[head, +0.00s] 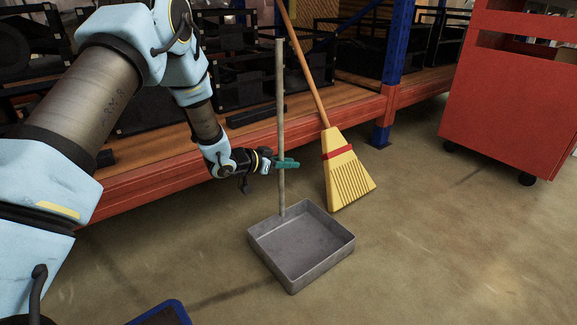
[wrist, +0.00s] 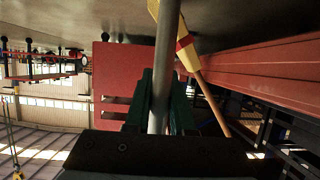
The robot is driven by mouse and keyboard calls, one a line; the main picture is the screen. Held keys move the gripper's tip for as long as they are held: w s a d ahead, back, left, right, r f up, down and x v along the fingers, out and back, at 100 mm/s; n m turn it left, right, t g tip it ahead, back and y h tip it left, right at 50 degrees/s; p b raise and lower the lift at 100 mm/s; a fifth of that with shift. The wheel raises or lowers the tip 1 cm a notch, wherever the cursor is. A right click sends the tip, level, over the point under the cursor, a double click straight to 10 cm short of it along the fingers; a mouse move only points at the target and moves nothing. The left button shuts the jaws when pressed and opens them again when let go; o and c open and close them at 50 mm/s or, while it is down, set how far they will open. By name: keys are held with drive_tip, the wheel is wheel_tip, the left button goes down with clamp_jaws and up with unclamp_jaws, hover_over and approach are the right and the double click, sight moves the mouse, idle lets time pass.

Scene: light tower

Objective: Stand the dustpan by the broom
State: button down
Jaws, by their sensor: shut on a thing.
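The grey dustpan (head: 305,245) has a square metal pan and a tall upright handle (head: 281,120). The pan is at floor level, close in front of the broom; I cannot tell whether it touches the floor. My gripper (head: 286,164) is shut on the handle above the pan. The handle also shows between the fingers in the wrist view (wrist: 160,95). The broom (head: 346,168) has yellow bristles, a red band and a wooden stick, and leans back against the shelf just right of the handle. It also shows in the wrist view (wrist: 183,45).
A shelf with a red-orange beam (head: 150,187) and a blue post (head: 395,70) runs behind, holding black crates. A red wheeled cabinet (head: 510,95) stands at the right. A blue-edged object (head: 165,312) is at the bottom edge. The floor at front right is clear.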

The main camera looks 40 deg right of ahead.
drive_tip(key=c, duration=0.8)
unclamp_jaws()
drive_tip(key=shift+o, duration=0.2)
drive_tip(key=p+v, duration=0.5)
drive_tip(key=v, duration=0.7)
drive_tip(key=shift+r, duration=0.1)
